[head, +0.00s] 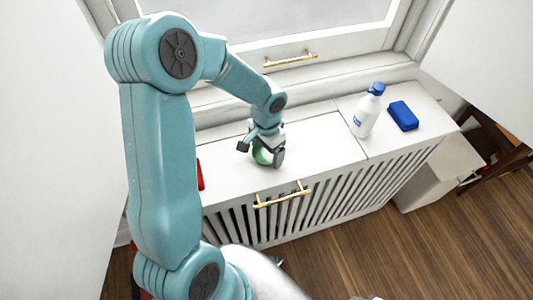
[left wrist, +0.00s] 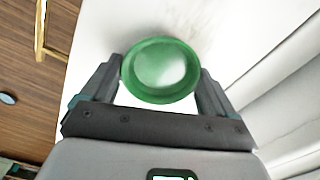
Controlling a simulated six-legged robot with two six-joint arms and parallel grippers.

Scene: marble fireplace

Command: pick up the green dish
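The green dish (head: 262,153) is on the white top of the radiator cover (head: 320,135), below the window. My left gripper (head: 262,152) is down at it, with one finger on each side. In the left wrist view the round dish (left wrist: 160,70) lies between the two fingertips of my left gripper (left wrist: 162,70). The fingers are wide apart and very close to its rim. I cannot make out firm contact. Parts of the dish are hidden by the gripper in the head view. My right gripper is not visible.
A white bottle with a blue cap (head: 368,110) and a blue block (head: 403,116) stand to the right on the cover. A red object (head: 200,175) shows at the left, partly behind my arm. Brass handles (head: 283,194) are on the front. Wooden floor lies below.

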